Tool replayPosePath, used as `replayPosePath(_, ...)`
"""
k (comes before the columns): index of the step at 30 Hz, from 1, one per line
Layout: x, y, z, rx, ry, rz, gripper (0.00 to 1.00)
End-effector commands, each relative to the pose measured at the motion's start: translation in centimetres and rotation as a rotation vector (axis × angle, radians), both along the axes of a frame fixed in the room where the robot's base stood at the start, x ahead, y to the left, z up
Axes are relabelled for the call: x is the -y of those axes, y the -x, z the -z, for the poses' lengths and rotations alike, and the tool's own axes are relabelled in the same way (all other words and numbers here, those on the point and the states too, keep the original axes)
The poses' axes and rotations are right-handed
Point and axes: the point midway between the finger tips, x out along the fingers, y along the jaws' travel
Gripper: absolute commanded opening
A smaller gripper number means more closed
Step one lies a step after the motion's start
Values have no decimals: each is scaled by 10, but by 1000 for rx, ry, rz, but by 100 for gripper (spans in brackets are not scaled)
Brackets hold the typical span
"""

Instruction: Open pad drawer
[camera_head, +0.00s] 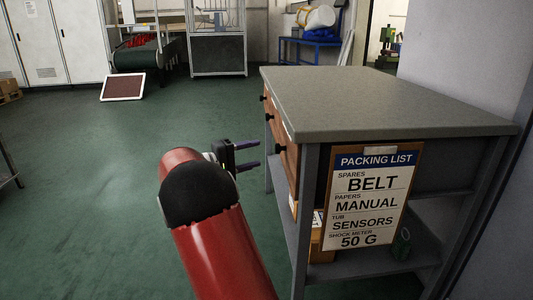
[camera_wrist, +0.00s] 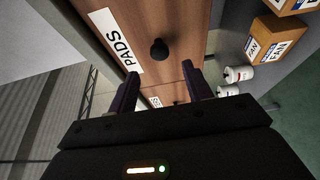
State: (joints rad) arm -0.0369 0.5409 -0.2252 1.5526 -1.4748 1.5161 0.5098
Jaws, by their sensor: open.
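The pad drawer (camera_wrist: 180,25) has a brown wooden front with a white "PADS" label (camera_wrist: 117,40) and a round black knob (camera_wrist: 159,50) in the wrist view. In the head view, the brown drawer fronts are seen edge-on at the left side of the bench, with a black knob (camera_head: 279,148) showing. My gripper (camera_head: 258,155) is open and empty, its two fingers pointing at the drawer fronts. In the wrist view, my gripper (camera_wrist: 160,86) has its fingertips apart, with the knob ahead between and beyond them. The knob looks untouched. The drawer appears shut.
The bench has a grey top (camera_head: 385,98) and a "PACKING LIST" board (camera_head: 370,200) on its end. Another label (camera_wrist: 155,101) and knob lie beyond the pads one. Boxes (camera_wrist: 268,40) and white cans (camera_wrist: 238,74) stand on the shelf below. Green floor (camera_head: 100,190) is clear to the left.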

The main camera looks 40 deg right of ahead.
Motion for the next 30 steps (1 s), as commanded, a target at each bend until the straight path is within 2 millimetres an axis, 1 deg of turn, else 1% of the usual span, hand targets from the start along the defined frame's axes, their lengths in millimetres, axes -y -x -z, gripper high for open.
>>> replayPosePath(1,8,2,-1,1,-1,4,50)
replayPosePath(6,36,7,0,0,-3,4,50)
replayPosePath(12,61,11,0,1,-4,3,50)
replayPosePath(16,68,12,0,1,-4,1,50)
replayPosePath(23,69,12,0,0,-4,1,50)
replayPosePath(24,69,12,0,0,-4,1,49)
replayPosePath(25,69,12,0,0,-5,1,45)
replayPosePath(30,69,12,0,0,-5,1,22)
